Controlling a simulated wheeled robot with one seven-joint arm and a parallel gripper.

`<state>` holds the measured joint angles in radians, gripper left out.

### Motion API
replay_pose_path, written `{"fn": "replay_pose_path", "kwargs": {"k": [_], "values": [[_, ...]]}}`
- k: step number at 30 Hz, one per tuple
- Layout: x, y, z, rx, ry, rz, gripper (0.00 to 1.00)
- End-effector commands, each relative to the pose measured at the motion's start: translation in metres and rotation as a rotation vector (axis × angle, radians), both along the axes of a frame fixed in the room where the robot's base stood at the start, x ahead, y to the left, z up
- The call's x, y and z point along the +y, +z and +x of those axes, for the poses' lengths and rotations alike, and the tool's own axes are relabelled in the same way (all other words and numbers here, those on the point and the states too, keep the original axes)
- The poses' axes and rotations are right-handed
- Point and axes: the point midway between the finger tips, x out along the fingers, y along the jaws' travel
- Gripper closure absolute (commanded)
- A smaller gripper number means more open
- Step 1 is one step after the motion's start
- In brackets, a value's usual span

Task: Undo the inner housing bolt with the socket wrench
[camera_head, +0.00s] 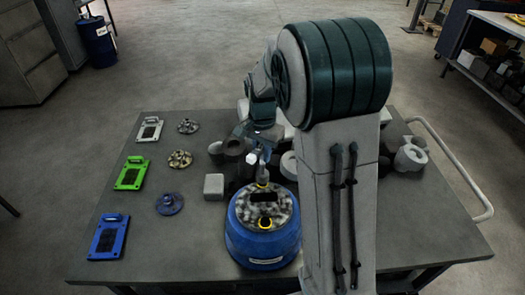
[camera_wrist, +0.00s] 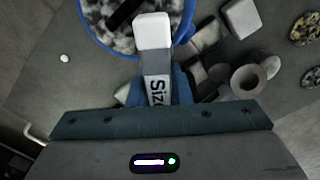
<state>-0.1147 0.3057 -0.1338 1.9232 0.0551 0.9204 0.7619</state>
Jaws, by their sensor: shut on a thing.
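The blue round housing (camera_head: 258,248) stands on the table, with a mottled grey top and a dark slot. My gripper (camera_head: 262,138) is above the housing's far edge, shut on the socket wrench (camera_wrist: 154,50). The wrench has a white end and a label reading "Siz", partly cut off. In the wrist view, the housing's blue rim (camera_wrist: 90,30) is at the top, behind the wrench. The wrench's lower tip and any contact with a bolt are unclear.
Grey, green and blue plates (camera_head: 130,173) and several round parts (camera_head: 180,159) lie on the table's left. Grey blocks and cylinders (camera_head: 233,146) crowd behind the housing. Bare table (camera_head: 180,250) lies left of the housing.

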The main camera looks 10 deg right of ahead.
Motion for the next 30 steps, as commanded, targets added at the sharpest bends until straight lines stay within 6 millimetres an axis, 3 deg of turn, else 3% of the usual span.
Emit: {"fn": "replay_pose_path", "kwargs": {"k": [18, 30], "values": [[0.0003, 0.001, -0.0001, -0.001, -0.418, -0.001, 1.0], [0.0002, -0.0006, 0.0001, -0.001, -0.437, -0.001, 1.0]]}}
